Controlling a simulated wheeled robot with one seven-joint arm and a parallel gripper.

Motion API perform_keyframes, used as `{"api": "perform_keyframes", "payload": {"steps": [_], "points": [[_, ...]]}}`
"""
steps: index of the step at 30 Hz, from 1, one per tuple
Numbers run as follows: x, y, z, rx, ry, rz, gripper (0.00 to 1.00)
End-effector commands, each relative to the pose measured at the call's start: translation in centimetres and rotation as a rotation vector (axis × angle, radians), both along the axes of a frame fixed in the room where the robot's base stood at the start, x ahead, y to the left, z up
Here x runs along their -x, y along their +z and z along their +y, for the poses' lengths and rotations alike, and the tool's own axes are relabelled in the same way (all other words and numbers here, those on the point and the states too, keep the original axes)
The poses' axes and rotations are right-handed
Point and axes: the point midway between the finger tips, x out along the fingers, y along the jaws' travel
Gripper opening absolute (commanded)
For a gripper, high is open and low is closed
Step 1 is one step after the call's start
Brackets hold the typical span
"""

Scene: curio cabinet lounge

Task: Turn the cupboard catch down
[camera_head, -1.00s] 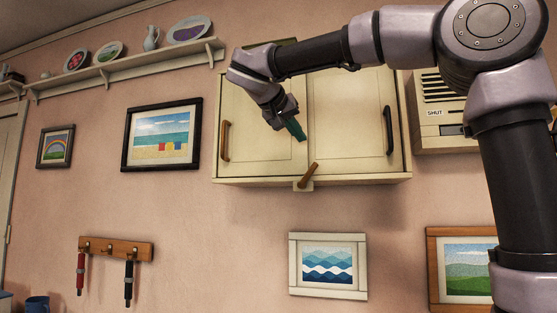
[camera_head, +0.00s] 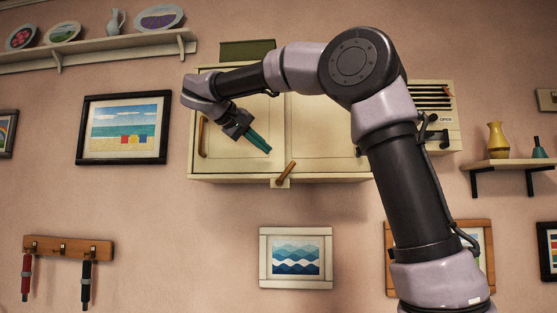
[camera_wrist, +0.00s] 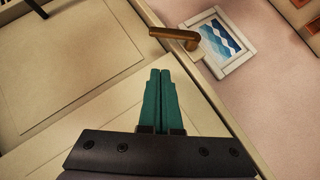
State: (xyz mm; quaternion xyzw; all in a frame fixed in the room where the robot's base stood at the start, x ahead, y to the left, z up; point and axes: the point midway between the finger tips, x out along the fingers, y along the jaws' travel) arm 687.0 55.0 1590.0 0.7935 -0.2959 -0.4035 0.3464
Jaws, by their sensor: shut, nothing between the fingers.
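The cream cupboard (camera_head: 320,165) hangs on the pink wall with its doors closed. Its catch, a brown wooden lever (camera_head: 286,172), sits on a small plate at the bottom edge and slants up to the right in the head view. The catch also shows near the top of the wrist view (camera_wrist: 174,34). My gripper (camera_head: 268,150) has teal fingers, shut and empty, in front of the left door, up and left of the catch. In the wrist view the fingers (camera_wrist: 159,73) point toward the catch, with a gap between them and it.
Door handles (camera_head: 202,138) stick out at the cupboard's sides. A plate shelf (camera_head: 110,52), a beach picture (camera_head: 124,128) and a wave picture (camera_head: 296,258) surround it. A vented box (camera_head: 440,120) is at the right, partly behind my arm.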

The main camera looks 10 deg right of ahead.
Motion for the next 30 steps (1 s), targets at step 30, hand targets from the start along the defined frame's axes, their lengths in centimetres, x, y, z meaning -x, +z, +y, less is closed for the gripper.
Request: {"api": "perform_keyframes", "payload": {"steps": [30], "points": [[-0.2, -3.6, -5.0, -0.019, 0.000, -0.006, 0.00]]}}
